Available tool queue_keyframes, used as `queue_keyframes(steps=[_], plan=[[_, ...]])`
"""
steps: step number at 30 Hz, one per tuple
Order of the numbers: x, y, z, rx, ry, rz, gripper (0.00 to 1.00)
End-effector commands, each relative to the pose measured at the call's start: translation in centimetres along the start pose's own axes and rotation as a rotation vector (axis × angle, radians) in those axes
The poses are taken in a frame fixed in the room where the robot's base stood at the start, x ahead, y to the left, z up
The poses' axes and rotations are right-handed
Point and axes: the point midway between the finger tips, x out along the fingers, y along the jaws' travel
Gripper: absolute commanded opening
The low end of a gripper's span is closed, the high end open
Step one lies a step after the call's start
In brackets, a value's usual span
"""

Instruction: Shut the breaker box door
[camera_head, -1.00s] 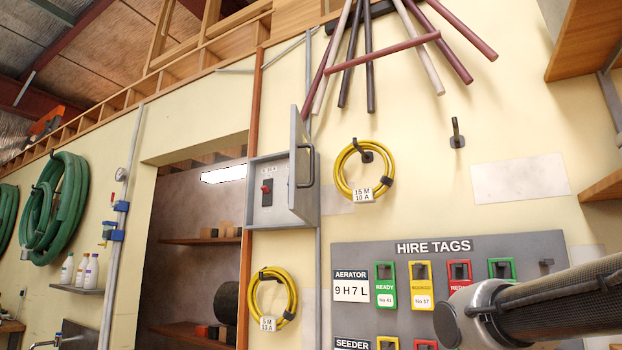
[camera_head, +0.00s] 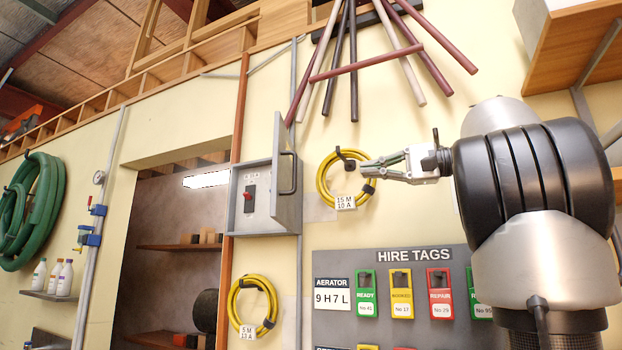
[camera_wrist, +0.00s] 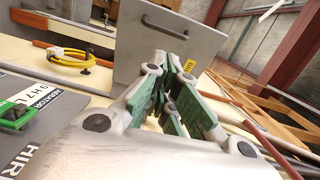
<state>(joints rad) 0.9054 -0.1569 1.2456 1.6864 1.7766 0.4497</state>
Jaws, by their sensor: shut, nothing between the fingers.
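The breaker box (camera_head: 249,195) is a grey metal box on the cream wall, with a red switch inside. Its door (camera_head: 279,175) stands open, swung out on the right side, with a dark handle (camera_head: 288,174) on its face. In the wrist view the door (camera_wrist: 138,60) is a grey panel ahead of my fingers, with its handle (camera_wrist: 165,25) at the top. My gripper (camera_head: 366,165) is shut and empty, pointing left, in front of the upper yellow cable coil and to the right of the door. It appears apart from the door. In the wrist view my gripper (camera_wrist: 172,95) partly hides the door's lower part.
A yellow cable coil (camera_head: 322,190) hangs on a hook behind my gripper, and another (camera_head: 233,305) hangs below the box. The hire tags board (camera_head: 333,265) is below my arm. A wooden shelf (camera_head: 560,45) juts out at upper right. Handles hang above.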

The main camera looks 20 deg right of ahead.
Motion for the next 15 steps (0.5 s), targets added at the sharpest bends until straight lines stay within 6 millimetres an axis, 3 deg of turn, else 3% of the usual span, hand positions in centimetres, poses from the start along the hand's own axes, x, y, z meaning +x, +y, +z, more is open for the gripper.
queue_keyframes(steps=[8,15], plan=[[2.1,0.2,0.9,0.045,-0.036,0.004,0.0],[7.0,0.3,1.1,0.046,-0.039,0.004,0.0]])
